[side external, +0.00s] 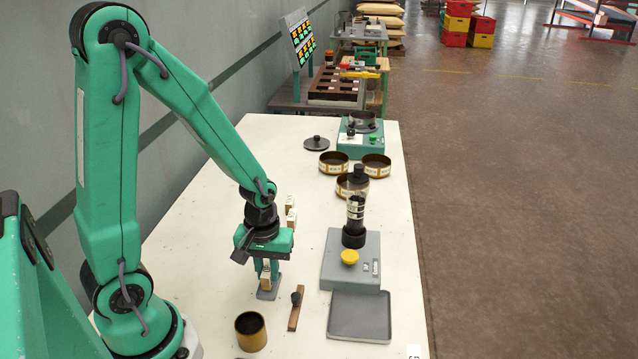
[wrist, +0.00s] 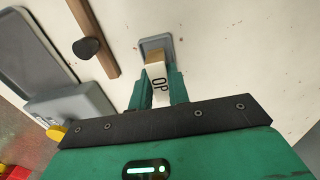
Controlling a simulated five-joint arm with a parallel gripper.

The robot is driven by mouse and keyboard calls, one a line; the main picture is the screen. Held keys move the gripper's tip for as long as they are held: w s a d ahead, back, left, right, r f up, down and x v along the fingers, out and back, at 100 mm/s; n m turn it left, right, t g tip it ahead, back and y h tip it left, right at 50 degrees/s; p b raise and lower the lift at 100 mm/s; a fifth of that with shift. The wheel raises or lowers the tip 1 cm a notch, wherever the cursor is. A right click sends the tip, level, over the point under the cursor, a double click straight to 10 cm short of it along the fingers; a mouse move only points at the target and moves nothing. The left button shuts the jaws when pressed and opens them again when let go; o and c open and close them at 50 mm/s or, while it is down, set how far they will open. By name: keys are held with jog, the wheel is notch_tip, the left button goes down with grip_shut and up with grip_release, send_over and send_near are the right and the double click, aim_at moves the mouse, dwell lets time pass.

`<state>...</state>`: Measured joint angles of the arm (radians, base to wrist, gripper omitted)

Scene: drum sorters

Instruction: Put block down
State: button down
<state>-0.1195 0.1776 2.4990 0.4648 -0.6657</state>
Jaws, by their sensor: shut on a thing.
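My gripper (side external: 266,270) points down over the near part of the white table and is shut on a small block. In the wrist view the block (wrist: 158,84) has a white face with dark letters and a wooden end, and it sits between the green fingers of my gripper (wrist: 158,80). A small grey pad (side external: 267,294) lies under the block; it also shows in the wrist view (wrist: 148,42). The block's lower end is at or just above the pad; I cannot tell if they touch.
A wooden bar with a black knob (side external: 295,310) lies just right of the pad. A brass cup (side external: 251,332) stands nearer. A grey device with a yellow button (side external: 338,274) and a grey tray (side external: 360,318) stand at right. Two blocks (side external: 290,218) stand behind my gripper.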

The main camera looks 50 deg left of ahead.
jog(key=shift+f, duration=0.55)
jog(key=c, duration=1.3)
grip_release()
jog(key=shift+c, duration=0.2)
jog(key=shift+r, duration=0.1)
notch_tip(320, 180, up, 13)
notch_tip(320, 180, up, 9)
jog(key=m+t, duration=0.5)
jog(key=m, duration=0.3)
send_over(267, 269)
jog(key=s+d, duration=0.3)
jog(key=shift+s+d+r+m+t, duration=0.1)
jog(key=shift+s+r+m+t, duration=0.2)
jog(key=shift+s+r+m, duration=0.25)
